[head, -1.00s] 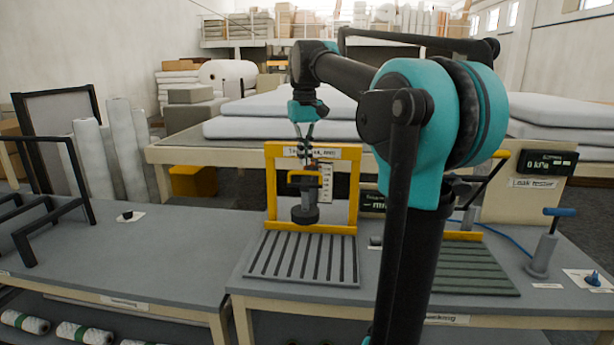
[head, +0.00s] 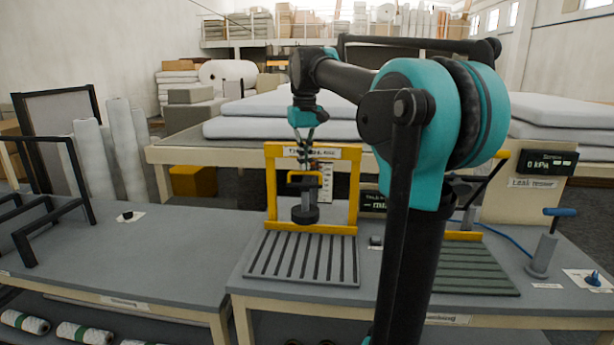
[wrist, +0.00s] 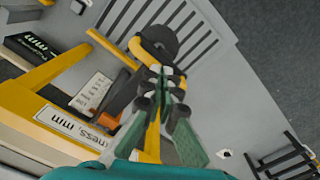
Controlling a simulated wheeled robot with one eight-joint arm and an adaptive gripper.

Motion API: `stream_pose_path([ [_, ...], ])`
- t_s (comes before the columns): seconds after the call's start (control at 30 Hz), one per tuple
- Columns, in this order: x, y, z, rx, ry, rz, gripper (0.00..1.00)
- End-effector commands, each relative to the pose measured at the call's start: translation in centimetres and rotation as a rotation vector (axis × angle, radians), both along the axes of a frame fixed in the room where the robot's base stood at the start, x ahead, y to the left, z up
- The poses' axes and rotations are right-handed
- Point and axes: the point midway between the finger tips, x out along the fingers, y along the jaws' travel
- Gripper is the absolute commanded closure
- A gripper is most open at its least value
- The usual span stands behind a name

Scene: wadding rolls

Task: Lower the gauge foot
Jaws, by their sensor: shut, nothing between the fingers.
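The gauge foot (head: 305,214) is a dark round disc on a short stem, hanging inside a yellow gantry frame (head: 271,192) above a slatted grey plate (head: 262,258). A yellow handle (head: 305,174) sits above the foot. My gripper (head: 305,164) is shut and empty, pointing down just over the handle. In the wrist view the gripper's fingertips (wrist: 166,74) overlap the yellow handle (wrist: 143,52), with the dark foot (wrist: 158,36) beyond. I cannot tell whether the fingers touch the handle. A scale card (head: 325,182) hangs behind the foot.
A dark display (head: 372,201) stands right of the frame. A hand pump (head: 543,254) stands at the right. The left bench (head: 160,258) is mostly clear, with a black frame (head: 35,215).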

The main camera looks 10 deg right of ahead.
Motion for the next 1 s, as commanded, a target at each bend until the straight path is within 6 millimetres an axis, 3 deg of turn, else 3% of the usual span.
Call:
stream_pose_path([
  [0.53, 0.0, 0.0, -2.2, 0.000, 0.000, 0.000, 1.00],
  [1.0, 0.0, 0.0, 1.5, 0.000, 0.000, 0.000, 1.00],
])
